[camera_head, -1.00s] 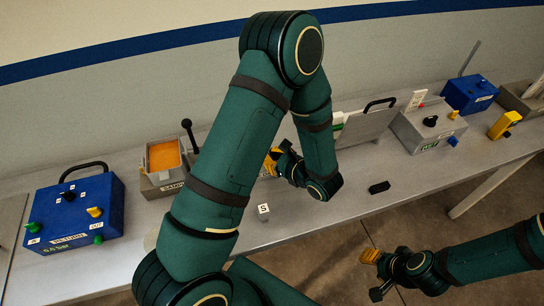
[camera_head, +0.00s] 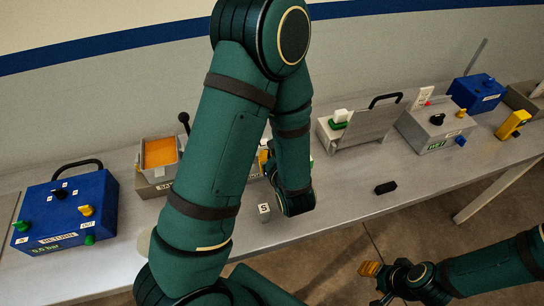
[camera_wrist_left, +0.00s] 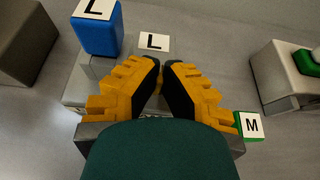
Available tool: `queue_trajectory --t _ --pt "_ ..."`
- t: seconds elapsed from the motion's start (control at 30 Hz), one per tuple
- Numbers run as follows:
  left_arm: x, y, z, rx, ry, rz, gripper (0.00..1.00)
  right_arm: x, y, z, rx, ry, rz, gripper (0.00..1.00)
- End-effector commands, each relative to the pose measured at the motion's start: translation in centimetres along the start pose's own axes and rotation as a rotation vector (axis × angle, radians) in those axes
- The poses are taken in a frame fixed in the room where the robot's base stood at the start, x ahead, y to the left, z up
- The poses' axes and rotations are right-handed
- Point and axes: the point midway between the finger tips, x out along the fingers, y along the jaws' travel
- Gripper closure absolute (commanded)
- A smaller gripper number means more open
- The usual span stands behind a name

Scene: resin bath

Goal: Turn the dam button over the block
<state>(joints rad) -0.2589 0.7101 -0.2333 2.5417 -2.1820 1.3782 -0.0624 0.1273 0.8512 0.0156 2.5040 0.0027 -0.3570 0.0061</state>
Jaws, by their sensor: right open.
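My left gripper (camera_wrist_left: 161,66) points down at a grey stepped fixture in the left wrist view; its yellow fingertips lie close together and I cannot tell whether they touch. In front of the tips is a white tile marked L (camera_wrist_left: 154,42). A blue block marked L (camera_wrist_left: 101,32) stands left of the tips. A green block marked M (camera_wrist_left: 248,126) is beside the right finger. In the head view a block marked S (camera_head: 264,209) stands by my left arm, which hides most of the left gripper. My right gripper (camera_head: 369,269) is open and empty at bottom right. I cannot tell which part is the dam button.
Along the bench stand a blue box with knobs (camera_head: 66,212), an orange-filled tray (camera_head: 160,152), a grey unit with a black handle (camera_head: 367,126), and a grey box with knobs (camera_head: 433,128). A black piece (camera_head: 386,188) lies near the front edge.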

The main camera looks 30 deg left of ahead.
Motion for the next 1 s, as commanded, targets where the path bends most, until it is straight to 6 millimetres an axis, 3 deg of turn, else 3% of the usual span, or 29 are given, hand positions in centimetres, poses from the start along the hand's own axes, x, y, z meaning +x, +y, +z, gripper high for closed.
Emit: queue_trajectory --t 0.37,0.47,0.5,1.0 --pt "0.05 0.10 0.01 0.002 0.000 -0.002 1.00 0.03 0.01 0.02 0.000 -0.001 0.000 0.53" --pt "0.05 0.09 0.01 0.002 0.000 -0.002 0.66 0.03 0.01 0.02 0.000 -0.001 0.000 0.53" --pt "0.05 0.12 0.01 0.002 0.000 -0.001 0.65 0.03 0.01 0.02 0.000 -0.001 0.000 0.53" --pt "0.12 0.41 -0.02 0.003 0.000 0.008 0.65 0.03 0.02 0.01 0.000 0.000 0.000 0.53"
